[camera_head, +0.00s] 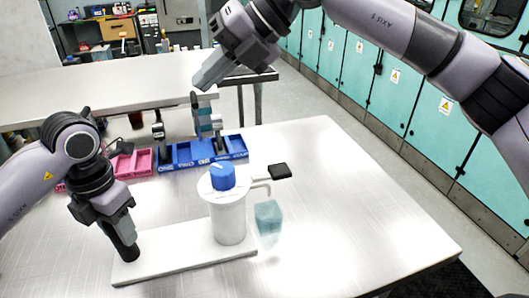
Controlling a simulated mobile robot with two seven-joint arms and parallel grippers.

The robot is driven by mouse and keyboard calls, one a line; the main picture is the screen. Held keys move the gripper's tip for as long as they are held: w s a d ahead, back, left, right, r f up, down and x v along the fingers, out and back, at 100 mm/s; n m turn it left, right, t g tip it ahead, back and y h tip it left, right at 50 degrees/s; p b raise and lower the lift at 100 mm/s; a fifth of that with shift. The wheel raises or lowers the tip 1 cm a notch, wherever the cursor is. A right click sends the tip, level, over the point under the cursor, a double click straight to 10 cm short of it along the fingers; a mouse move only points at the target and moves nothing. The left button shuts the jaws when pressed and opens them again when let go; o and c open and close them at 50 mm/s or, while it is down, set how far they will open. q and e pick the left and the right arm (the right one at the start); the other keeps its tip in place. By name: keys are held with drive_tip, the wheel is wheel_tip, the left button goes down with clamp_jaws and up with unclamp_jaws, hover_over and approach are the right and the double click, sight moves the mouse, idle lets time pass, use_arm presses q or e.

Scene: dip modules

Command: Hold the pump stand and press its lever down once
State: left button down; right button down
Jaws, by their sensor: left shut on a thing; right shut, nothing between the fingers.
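The pump stand has a long white base plate (190,250) on the metal table. A white cylinder (229,218) with a blue cap (222,177) stands upright on its right part. A black paddle-like lever end (280,171) sticks out to the right near the cylinder's top, above a thin white spout. My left gripper (120,232) is shut on a dark upright post (128,252) at the plate's left end. My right gripper (205,82) is shut and empty, high up behind and above the cylinder, apart from the lever.
A translucent teal block (268,217) sits just right of the cylinder, under the spout. Blue bins (190,155) and pink bins (133,163) stand behind the pump, with pipette-like tools around them. The table's right side (350,200) is clear.

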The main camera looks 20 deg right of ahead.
drive_tip(key=s+d+f+g+h, duration=0.1)
drive_tip(key=s+d+g+h, duration=0.1)
drive_tip(key=d+h, duration=0.2)
drive_tip(key=r+m+h, duration=0.1)
drive_tip(key=h, duration=0.4)
hover_over(280, 168)
drive_tip(key=shift+r+g, duration=0.2)
drive_tip(key=shift+g, duration=0.2)
drive_tip(key=shift+a, duration=0.1)
wheel_tip(280, 168, down, 14)
drive_tip(key=shift+f, duration=0.1)
